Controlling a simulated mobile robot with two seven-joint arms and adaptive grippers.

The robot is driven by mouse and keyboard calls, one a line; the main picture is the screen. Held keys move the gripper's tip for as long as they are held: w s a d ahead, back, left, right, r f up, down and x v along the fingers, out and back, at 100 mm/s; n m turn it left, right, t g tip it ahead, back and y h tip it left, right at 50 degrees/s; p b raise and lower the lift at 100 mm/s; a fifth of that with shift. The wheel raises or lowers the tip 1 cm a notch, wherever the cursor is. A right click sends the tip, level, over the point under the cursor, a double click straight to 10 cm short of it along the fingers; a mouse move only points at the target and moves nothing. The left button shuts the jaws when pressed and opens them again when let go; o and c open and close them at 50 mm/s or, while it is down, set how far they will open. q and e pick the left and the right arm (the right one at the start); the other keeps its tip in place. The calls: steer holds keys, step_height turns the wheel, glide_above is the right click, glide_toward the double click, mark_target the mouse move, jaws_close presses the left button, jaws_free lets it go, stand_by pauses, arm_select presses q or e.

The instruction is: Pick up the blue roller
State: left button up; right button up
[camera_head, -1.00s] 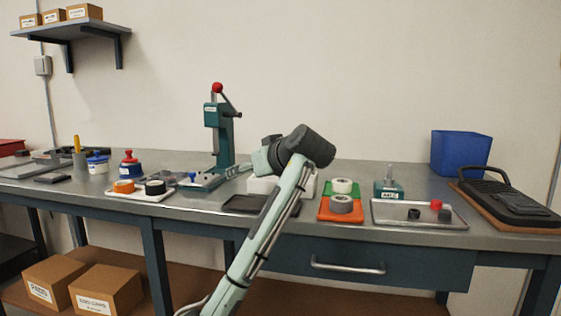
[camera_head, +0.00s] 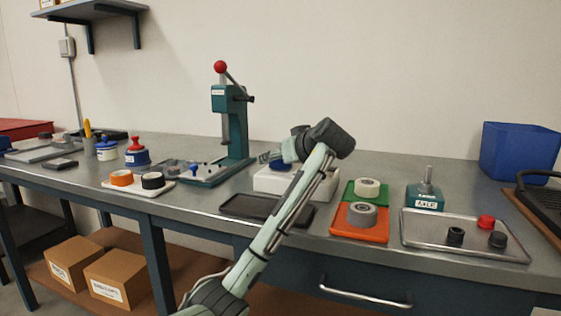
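A blue round piece (camera_head: 281,165), which looks like the blue roller, lies on a white block (camera_head: 268,183) near the middle of the bench. My forearm and wrist partly hide it. My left arm comes in from the bottom, a little left of centre, and reaches up to the block. Its wrist bends back left, and the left gripper (camera_head: 268,157) shows small beside and above the blue piece. I cannot tell whether its fingers are apart or touch the piece. My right gripper is not in view.
A green press (camera_head: 238,125) stands left of the block. A dark tray (camera_head: 240,208) lies in front. On the right are green and orange pads (camera_head: 366,231) with rollers, an axle stand (camera_head: 425,197), a metal tray (camera_head: 480,254) and a blue bin (camera_head: 519,152).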

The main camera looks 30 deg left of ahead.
arm_select(q)
steer(key=shift+x, duration=0.8)
steer(key=shift+c, duration=0.6)
